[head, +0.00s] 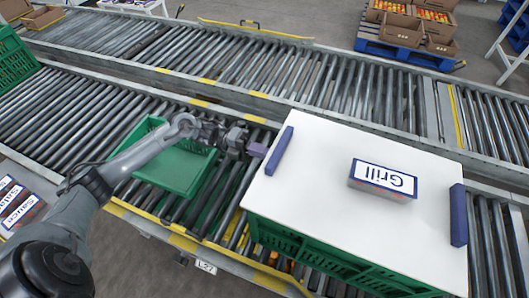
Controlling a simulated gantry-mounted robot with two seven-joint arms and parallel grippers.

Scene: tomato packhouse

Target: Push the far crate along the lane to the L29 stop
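A small empty green crate (168,180) sits on the near roller lane, partly under my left forearm. Another green crate (12,58) stands at the far left, cut off by the picture edge. At the right, a larger green crate (330,262) with slatted sides sits under a white board. Which one is the far crate I cannot tell. My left gripper (254,149) is beyond the small crate's right side, close to the board's left edge; its fingers are too small to judge. A lane label (206,266) seems to read L27; no L29 label is readable. My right gripper is not in view.
The white board (325,165) has blue bars (280,150) at its ends and carries a box labelled Grill (384,180), seen upside down. Yellow-marked rails (160,228) edge the lane. A second roller lane (250,65) runs behind. Boxes stand on a blue pallet (405,52).

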